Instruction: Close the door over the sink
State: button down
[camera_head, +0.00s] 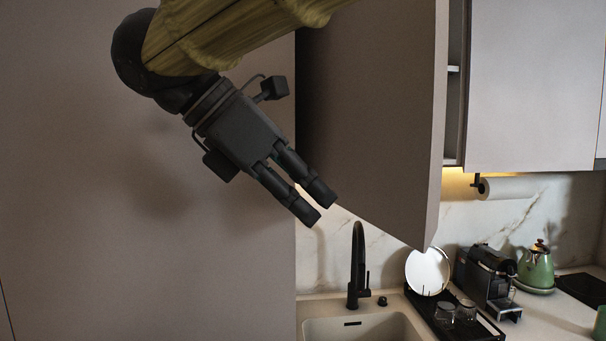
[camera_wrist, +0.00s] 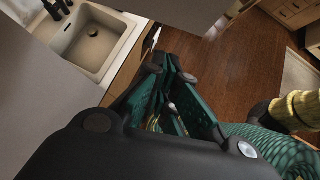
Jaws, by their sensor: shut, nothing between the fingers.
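The cabinet door (camera_head: 375,95) over the sink stands open in the head view, swung out toward me. Its front edge shows at the right, with a slice of the cabinet's shelves (camera_head: 453,105) behind it. The sink (camera_head: 360,328) is below; it also shows in the wrist view (camera_wrist: 92,48). My gripper (camera_head: 320,206) is shut and empty. In the head view it overlaps the left part of the door and points down to the right; I cannot tell whether it touches the door. The fingers also show in the wrist view (camera_wrist: 174,75). The door's hinges are hidden.
A tall flat panel (camera_head: 150,250) fills the left. A black tap (camera_head: 357,265) rises behind the sink. A dish rack (camera_head: 455,318) with a plate (camera_head: 428,271), a coffee machine (camera_head: 487,277) and a green kettle (camera_head: 536,266) stand right of it. Wooden floor (camera_wrist: 225,65) shows clear below.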

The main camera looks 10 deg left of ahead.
jog(key=w+d+f+p, duration=0.4)
jog(key=d+p, duration=0.1)
jog(key=d, duration=0.2)
jog(key=shift+w, duration=0.15)
jog(key=shift+d+f, duration=0.1)
dwell(0.4)
